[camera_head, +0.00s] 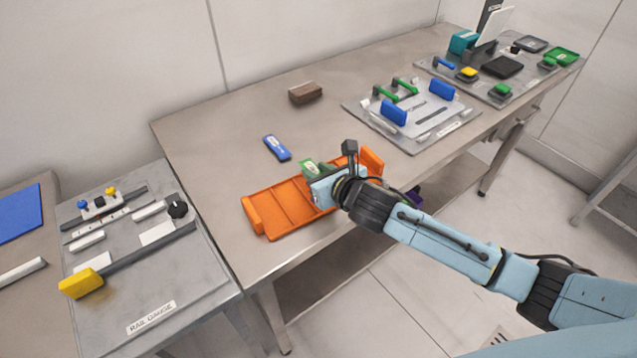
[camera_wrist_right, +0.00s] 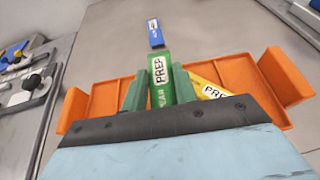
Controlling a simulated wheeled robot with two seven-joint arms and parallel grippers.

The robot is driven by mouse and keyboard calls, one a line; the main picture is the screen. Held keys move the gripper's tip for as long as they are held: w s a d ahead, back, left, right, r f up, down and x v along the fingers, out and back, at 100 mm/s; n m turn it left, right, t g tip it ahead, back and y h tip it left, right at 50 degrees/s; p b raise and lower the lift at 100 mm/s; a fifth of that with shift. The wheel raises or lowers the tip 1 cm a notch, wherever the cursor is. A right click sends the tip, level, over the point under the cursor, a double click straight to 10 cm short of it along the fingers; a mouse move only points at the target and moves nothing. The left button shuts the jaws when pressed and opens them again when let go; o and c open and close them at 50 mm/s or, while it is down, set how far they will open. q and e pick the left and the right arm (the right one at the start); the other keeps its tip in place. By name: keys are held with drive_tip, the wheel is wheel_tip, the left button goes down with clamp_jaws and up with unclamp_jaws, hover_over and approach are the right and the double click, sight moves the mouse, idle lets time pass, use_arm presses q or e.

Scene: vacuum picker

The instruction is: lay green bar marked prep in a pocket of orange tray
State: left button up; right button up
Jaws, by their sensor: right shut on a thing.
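The green bar marked PREP (camera_wrist_right: 160,80) is held between the green fingers of my right gripper (camera_wrist_right: 160,92), which is shut on it. Its far end (camera_head: 308,166) shows past the gripper in the head view. The orange tray (camera_head: 253,216) lies on the table below, with its end walls (camera_wrist_right: 285,75) showing on both sides of the gripper. The bar overlaps the tray's far rim in the wrist view; its height above the tray cannot be told. A yellow bar marked PRE (camera_wrist_right: 209,89) lies in the tray, partly hidden. My left gripper is out of view.
A blue bar (camera_head: 277,147) lies on the table behind the tray, and a brown block (camera_head: 305,93) stands further back. A grey board with blue blocks and green handles (camera_head: 416,138) is at the right. A rail gauge board (camera_head: 195,265) is at the left. The table's back left is clear.

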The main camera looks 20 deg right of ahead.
wheel_tip(320, 180, down, 3)
drive_tip(key=shift+r+b, duration=0.15)
drive_tip(key=shift+b, duration=0.2)
drive_tip(key=o, duration=1)
drive_tip(key=shift+c, duration=0.2)
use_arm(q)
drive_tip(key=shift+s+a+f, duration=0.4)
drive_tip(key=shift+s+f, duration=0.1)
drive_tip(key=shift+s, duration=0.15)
use_arm(e)
drive_tip(key=shift+s, duration=0.1)
drive_tip(key=shift+s+d+r, duration=0.1)
drive_tip(key=shift+s+r, duration=0.05)
drive_tip(key=shift+s, duration=0.05)
drive_tip(key=p+v, duration=0.2)
drive_tip(key=v, duration=0.8)
drive_tip(key=shift+s+r, duration=0.15)
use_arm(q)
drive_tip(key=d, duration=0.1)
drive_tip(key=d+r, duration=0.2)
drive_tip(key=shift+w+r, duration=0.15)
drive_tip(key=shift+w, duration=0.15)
use_arm(e)
drive_tip(key=shift+s+d+r, duration=0.1)
drive_tip(key=shift+s+r, duration=0.1)
drive_tip(key=shift+s, duration=0.25)
